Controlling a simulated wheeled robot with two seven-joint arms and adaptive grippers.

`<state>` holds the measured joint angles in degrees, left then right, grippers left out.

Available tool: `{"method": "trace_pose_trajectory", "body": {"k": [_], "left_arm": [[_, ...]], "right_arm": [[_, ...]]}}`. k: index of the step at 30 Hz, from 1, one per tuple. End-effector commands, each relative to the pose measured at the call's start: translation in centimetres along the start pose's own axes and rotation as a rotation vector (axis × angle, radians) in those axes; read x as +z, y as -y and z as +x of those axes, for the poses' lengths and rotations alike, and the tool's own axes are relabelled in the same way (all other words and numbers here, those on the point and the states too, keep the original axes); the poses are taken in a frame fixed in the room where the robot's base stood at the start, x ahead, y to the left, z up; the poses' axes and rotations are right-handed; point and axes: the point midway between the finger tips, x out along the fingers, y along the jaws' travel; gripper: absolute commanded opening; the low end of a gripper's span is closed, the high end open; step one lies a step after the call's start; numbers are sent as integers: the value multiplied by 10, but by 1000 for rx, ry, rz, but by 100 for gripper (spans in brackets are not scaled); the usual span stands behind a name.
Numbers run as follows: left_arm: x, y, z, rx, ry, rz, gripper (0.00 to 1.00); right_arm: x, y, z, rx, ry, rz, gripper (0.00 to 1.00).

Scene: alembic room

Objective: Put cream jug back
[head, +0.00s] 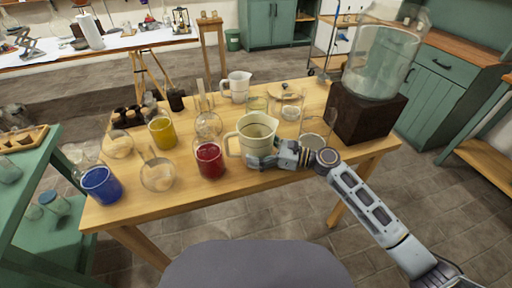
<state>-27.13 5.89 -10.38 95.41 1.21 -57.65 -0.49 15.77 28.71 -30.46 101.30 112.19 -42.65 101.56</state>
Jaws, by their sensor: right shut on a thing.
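The cream jug (257,131) is upright at the front middle of the wooden table, its handle to the left. My right gripper (262,161) is shut on the lower right side of the jug. The fingers partly cover the jug's lower part, and I cannot tell whether its base touches the table. A second, whiter jug (238,84) stands farther back on the table. My left gripper is not in view.
On the wooden table (210,187), a red beaker (209,161) stands close left of the jug. A yellow beaker (162,133), a blue beaker (101,184) and clear glassware stand farther left. A large glass vessel (382,62) on a dark block (362,112) stands at right.

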Motion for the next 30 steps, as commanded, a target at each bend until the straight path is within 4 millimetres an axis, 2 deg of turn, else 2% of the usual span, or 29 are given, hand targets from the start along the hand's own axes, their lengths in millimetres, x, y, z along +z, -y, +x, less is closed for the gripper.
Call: {"method": "trace_pose_trajectory", "body": {"k": [2,3,4,20,30], "left_arm": [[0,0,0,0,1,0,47],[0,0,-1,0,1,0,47],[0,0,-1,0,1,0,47],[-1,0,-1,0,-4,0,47],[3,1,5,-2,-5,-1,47]], "right_arm": [[-2,0,0,0,0,1,44],[-2,0,0,0,0,1,96],[-2,0,0,0,0,0,100],[2,0,-1,0,0,-1,100],[1,0,-33,-1,-1,0,100]]}}
